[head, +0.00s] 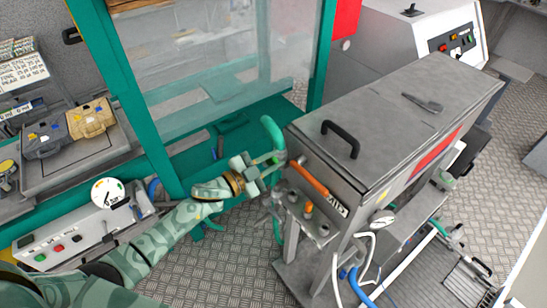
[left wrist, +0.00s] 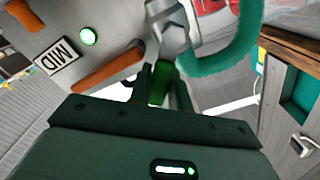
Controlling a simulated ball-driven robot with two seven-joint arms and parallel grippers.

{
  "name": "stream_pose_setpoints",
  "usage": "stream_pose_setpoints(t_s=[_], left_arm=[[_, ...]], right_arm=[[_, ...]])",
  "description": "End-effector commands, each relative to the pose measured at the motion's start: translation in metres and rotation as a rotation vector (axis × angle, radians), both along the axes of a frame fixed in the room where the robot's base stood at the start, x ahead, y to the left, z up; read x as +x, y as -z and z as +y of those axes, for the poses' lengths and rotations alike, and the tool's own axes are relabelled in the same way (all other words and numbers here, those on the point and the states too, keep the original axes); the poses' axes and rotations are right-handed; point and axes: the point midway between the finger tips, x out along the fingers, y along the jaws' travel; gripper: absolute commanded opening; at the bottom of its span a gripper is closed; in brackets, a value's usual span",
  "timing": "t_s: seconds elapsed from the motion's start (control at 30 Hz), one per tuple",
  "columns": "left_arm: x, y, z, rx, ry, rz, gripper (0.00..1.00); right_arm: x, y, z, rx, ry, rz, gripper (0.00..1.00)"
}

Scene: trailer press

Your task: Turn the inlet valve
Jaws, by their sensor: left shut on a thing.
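The inlet valve shows in the left wrist view as a green lever (left wrist: 160,82) below a metal valve body (left wrist: 172,28). A thick green hose (left wrist: 236,45) curves away from it; the hose also shows in the head view (head: 272,132) at the near left corner of the steel press cabinet (head: 400,110). My left gripper (head: 270,165) is at that corner, beside the hose. In the left wrist view its fingers (left wrist: 160,95) are shut on the green lever. The lever is mostly hidden by the gripper in the head view. My right gripper is not in view.
An orange handle (head: 308,178) and a MID label (head: 337,209) are on the cabinet close to my left gripper. A green frame with a clear panel (head: 215,55) stands behind. A gauge box (head: 85,225) is at left. White and blue hoses (head: 355,275) hang at the front.

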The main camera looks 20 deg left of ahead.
Motion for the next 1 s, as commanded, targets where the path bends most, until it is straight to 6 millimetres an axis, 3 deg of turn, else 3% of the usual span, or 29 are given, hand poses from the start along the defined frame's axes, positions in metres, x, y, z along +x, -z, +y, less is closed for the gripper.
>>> stream_pose_setpoints(t_s=[0.1, 0.4, 1.0], left_arm=[[0.003, -0.007, 0.004, -0.085, 0.000, 0.069, 0.03], [0.010, -0.011, 0.013, -0.291, 0.000, 0.229, 0.03], [0.017, -0.010, 0.023, -0.483, 0.000, 0.379, 0.03]], right_arm=[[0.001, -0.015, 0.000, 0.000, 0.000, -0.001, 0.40], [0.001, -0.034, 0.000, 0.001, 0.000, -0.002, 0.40], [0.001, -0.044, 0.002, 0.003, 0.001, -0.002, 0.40]])
